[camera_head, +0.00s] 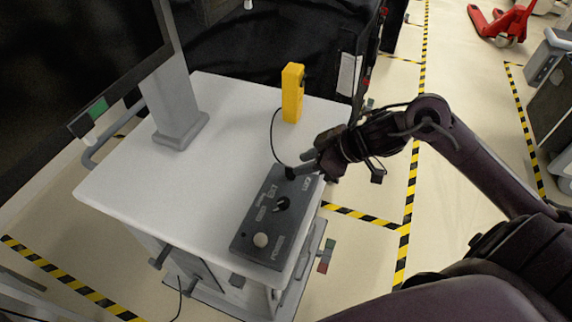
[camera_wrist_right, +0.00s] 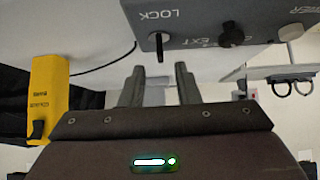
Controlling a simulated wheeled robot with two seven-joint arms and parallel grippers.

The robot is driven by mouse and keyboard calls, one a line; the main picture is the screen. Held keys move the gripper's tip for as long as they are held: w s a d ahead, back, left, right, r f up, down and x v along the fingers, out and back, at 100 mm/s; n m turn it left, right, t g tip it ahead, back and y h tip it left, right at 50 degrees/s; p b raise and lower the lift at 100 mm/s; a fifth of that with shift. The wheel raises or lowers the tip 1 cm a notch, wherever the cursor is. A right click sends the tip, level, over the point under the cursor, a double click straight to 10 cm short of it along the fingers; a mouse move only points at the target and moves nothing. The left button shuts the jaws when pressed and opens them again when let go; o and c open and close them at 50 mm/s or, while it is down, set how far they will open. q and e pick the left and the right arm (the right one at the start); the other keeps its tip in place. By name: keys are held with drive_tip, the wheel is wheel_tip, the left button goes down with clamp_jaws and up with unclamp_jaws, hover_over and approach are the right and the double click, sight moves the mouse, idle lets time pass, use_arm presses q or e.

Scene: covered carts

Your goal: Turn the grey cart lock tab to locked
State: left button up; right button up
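The lock tab (camera_wrist_right: 160,47) is a thin dark tab under the word LOCK on the grey control panel (camera_head: 248,228) of the white cart (camera_head: 130,190). In the wrist view it stands upright. In the head view the tab (camera_head: 290,172) is at the panel's far end, partly by my fingers. My right gripper (camera_head: 306,162) is open. In the wrist view its two fingertips (camera_wrist_right: 160,68) are spread to either side of the tab's line, with the tab's lower end just at or beyond them; I cannot tell contact. My left gripper is not in view.
The panel also has a black EXT knob (camera_head: 282,204) and a pale POWER button (camera_head: 260,240). A yellow handheld device (camera_head: 292,93) with a black cable stands at the cart's far edge. A monitor on a grey post (camera_head: 175,105) stands at left. The cart top's middle is clear.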

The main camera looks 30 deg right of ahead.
sight(290, 168)
drive_tip(key=x, duration=0.4)
drive_tip(key=shift+w+a+f, duration=0.15)
drive_tip(key=shift+w+a, duration=0.15)
drive_tip(key=shift+w+a+f, duration=0.1)
drive_tip(key=shift+w+f, duration=0.05)
drive_tip(key=shift+f, duration=0.2)
drive_tip(key=shift+c, duration=0.4)
clamp_jaws()
